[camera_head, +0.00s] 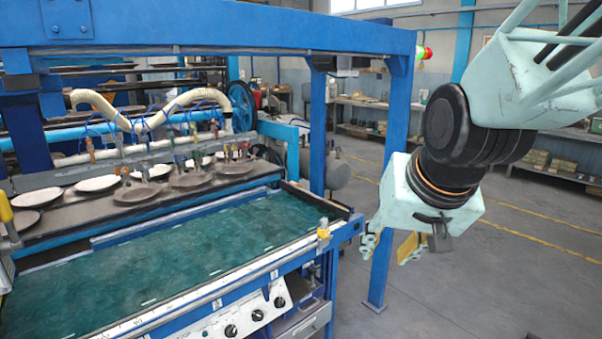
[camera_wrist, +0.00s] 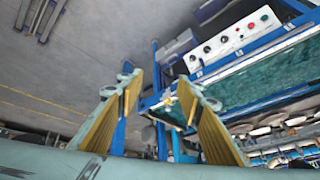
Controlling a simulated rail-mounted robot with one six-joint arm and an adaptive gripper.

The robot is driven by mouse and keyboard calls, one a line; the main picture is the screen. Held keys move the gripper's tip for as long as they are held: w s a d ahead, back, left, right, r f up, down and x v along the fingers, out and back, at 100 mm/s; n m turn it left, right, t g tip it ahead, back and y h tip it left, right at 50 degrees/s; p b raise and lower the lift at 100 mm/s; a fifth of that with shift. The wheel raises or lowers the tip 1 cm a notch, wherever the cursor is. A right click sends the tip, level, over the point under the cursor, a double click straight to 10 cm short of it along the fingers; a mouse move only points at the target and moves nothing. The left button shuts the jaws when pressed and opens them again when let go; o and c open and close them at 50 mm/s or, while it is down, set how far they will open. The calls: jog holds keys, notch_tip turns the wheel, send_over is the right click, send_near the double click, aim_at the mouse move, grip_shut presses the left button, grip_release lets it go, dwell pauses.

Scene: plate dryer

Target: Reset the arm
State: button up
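My arm hangs at the right side of the head view, beside the blue plate dryer. My gripper (camera_head: 391,247) is at its lower end, off the dryer's right front corner and clear of it. In the wrist view my gripper (camera_wrist: 160,105) shows two yellow-padded fingers standing wide apart with nothing held between them. The dryer's corner and a blue post show beyond the fingers. The dryer has a green bed (camera_head: 170,255), and it also shows in the wrist view (camera_wrist: 265,80).
Several plates (camera_head: 97,183) lie on a dark shelf behind the bed, under suction hoses (camera_head: 150,112). A blue post (camera_head: 387,200) stands close left of my gripper. A control panel with knobs (camera_head: 245,318) is on the front. Grey floor (camera_head: 500,270) lies open to the right.

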jog(key=s+d+r+g, duration=0.1)
jog(key=s+d, duration=0.1)
jog(key=s, duration=1.1)
jog(key=s+d+r+n+g, duration=0.1)
jog(key=s+d+r, duration=0.1)
jog(key=s, duration=1.1)
jog(key=shift+s+n+h, duration=0.3)
jog(key=shift+r, duration=0.1)
jog(key=shift+c, duration=0.9)
